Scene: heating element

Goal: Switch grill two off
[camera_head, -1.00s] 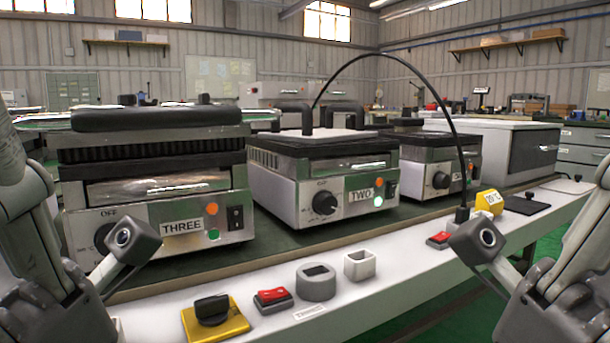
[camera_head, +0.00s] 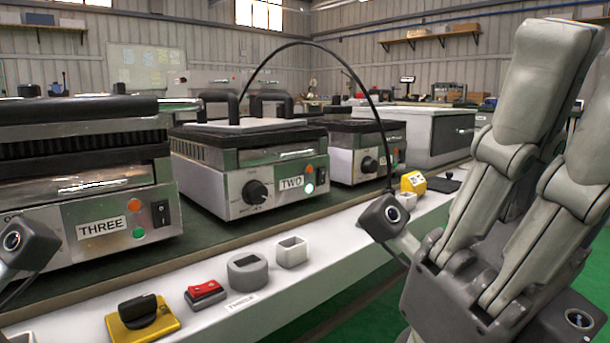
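Grill two (camera_head: 205,178) is the middle grill on the bench, with a label TWO (camera_head: 291,183). Its front has a black knob (camera_head: 255,193), an orange light (camera_head: 309,169), a bright green light (camera_head: 308,188) and a small dark switch (camera_head: 321,176) at the right end. My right gripper (camera_head: 570,75) is large in the right foreground, its fingers pointing up and partly cut off by the frame edge. It is apart from grill two, and its opening is unclear. Only a block-shaped part of my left arm shows at the left edge; the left gripper is out of view.
Grill three (camera_head: 60,170) stands left of grill two, another grill (camera_head: 342,160) right of it. A yellow-based black switch (camera_head: 143,318), a red switch (camera_head: 205,294), a grey socket block (camera_head: 248,271) and a white block (camera_head: 292,252) line the bench front. A black cable arches above.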

